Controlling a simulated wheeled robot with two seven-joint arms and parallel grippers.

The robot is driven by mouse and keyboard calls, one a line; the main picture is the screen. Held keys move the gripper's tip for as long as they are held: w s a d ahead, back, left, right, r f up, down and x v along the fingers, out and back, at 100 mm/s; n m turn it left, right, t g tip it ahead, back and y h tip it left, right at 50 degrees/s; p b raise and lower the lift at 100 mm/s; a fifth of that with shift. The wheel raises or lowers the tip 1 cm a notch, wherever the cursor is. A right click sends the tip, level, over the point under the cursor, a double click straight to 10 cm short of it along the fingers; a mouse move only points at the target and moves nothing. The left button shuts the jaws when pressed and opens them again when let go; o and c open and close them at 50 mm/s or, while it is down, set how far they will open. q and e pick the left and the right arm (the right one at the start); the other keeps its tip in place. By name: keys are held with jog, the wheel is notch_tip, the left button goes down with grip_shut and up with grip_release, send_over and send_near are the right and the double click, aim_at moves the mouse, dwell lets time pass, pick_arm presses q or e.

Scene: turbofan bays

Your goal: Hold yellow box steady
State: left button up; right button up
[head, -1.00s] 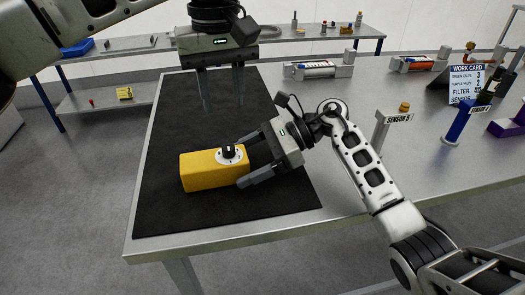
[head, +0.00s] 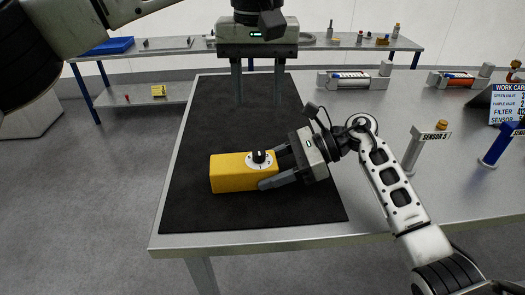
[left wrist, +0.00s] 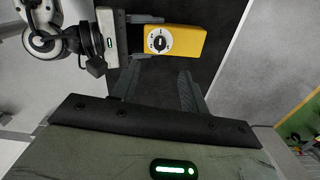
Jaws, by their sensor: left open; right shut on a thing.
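The yellow box (head: 232,174) lies on the black mat (head: 215,118) on the metal table. A black-and-white dial (head: 259,158) is on its top near the right end. My right gripper (head: 272,172) is shut on the right end of the box. My left gripper (head: 258,98) is open and empty, fingers pointing down, above the mat behind the box. In the left wrist view the yellow box (left wrist: 183,42) shows beyond the left gripper's open fingers (left wrist: 160,88), apart from them, with the right gripper (left wrist: 142,38) on its dial end.
A sensor post (head: 425,148) and a blue post (head: 500,145) stand at the right. Cylinder units (head: 352,80) and a work card (head: 508,102) are at the back right. A shelf bench (head: 130,48) stands behind. The mat around the box is clear.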

aim_at(259, 151)
pick_arm(q)
jog(key=shift+m, duration=0.3)
notch_tip(259, 151, down, 12)
jog(key=shift+r, duration=0.15)
grip_shut()
